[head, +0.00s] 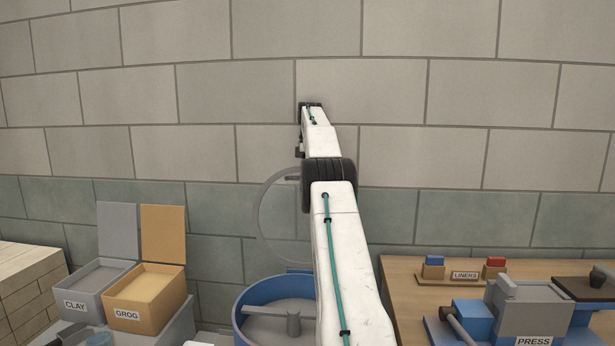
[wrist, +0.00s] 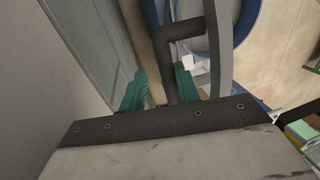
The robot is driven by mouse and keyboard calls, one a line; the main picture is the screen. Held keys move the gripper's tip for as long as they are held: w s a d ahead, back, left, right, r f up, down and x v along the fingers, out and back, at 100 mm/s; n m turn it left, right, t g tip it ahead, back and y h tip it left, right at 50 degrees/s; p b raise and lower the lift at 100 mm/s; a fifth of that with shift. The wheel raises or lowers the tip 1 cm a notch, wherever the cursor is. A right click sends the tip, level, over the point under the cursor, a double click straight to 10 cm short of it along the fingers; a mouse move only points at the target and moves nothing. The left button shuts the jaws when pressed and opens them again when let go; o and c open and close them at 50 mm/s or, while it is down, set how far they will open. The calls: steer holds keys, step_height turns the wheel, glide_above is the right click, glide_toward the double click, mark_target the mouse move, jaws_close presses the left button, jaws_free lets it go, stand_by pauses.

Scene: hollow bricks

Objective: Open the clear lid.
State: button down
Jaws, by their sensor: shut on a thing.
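The clear lid (head: 262,222) stands raised, close to upright, above the blue drum (head: 243,318) in the head view. Its grey rim shows, and the wall is visible through it. A dark bent handle (wrist: 170,62) on the lid runs between the teal fingers of my gripper (wrist: 161,80) in the wrist view. My gripper is shut on this handle. In the head view my arm hides the lid's right side, and the fingers cannot be made out. The lid's rim (wrist: 222,55) also shows in the wrist view.
A clay bin (head: 100,282) and a grog bin (head: 150,292) stand left with flaps raised. A block stack (head: 25,285) is far left. On the right, a wooden table (head: 400,285) holds a liners rack (head: 465,275) and a press (head: 535,310). The block wall is close behind.

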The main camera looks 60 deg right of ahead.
steer(key=shift+w+d+f, duration=0.1)
steer(key=shift+d+f, duration=0.1)
steer(key=shift+d, duration=0.2)
steer(key=c, duration=1.4)
jaws_free()
steer(key=shift+d+f, duration=0.15)
steer(key=shift+d, duration=0.05)
steer(key=shift+w+a, duration=0.1)
steer(key=shift+a, duration=0.1)
